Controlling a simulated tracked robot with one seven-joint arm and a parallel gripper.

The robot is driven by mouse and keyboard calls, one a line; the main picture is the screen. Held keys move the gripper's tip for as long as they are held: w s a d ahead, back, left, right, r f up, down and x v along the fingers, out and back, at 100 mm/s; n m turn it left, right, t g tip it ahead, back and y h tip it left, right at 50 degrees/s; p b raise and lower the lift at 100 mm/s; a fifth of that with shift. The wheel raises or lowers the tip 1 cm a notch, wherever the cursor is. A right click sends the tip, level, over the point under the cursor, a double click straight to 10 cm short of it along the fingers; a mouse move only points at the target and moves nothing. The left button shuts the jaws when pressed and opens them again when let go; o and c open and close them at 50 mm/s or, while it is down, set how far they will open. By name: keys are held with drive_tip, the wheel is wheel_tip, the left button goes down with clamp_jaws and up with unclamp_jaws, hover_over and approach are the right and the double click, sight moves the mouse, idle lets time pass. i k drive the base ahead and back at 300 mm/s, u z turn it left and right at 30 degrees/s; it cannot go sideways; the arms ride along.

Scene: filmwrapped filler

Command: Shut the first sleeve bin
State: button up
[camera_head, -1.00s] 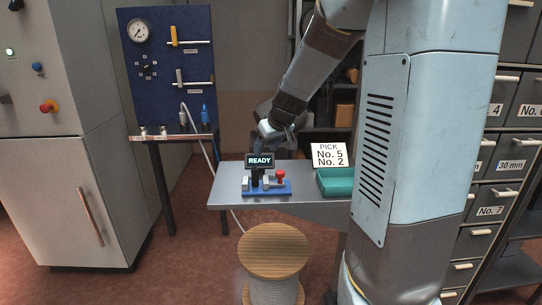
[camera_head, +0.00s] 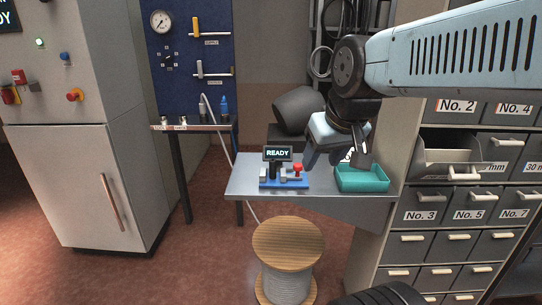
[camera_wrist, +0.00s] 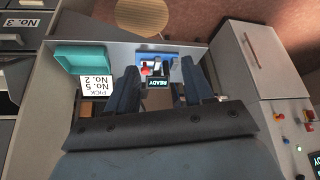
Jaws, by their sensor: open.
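One bin (camera_head: 448,172) of the grey drawer cabinet stands pulled out, in the row between No. 2 and No. 3. Its inside shows from above; I cannot read a label on its front. The bins around it look shut. My gripper (camera_head: 336,160) is open and empty, left of the cabinet and above the bench, well apart from the open bin. In the wrist view its two fingers (camera_wrist: 161,92) are spread, with the bench fixture beyond them. A card (camera_wrist: 94,88) reading PICK No. 5, No. 2 shows there; in the head view my gripper mostly hides it.
The bench (camera_head: 245,182) carries a blue fixture (camera_head: 285,181) with a READY display and a teal tray (camera_head: 362,179) near the cabinet. A wooden-topped spool (camera_head: 288,244) stands in front. A grey machine cabinet (camera_head: 80,185) and a blue gauge panel (camera_head: 190,50) are at left.

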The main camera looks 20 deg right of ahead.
sight(463, 157)
drive_tip(key=z, duration=1.4)
drive_tip(key=i, duration=0.45)
drive_tip(key=z, duration=0.2)
drive_tip(key=k, duration=0.45)
drive_tip(key=z, duration=0.6)
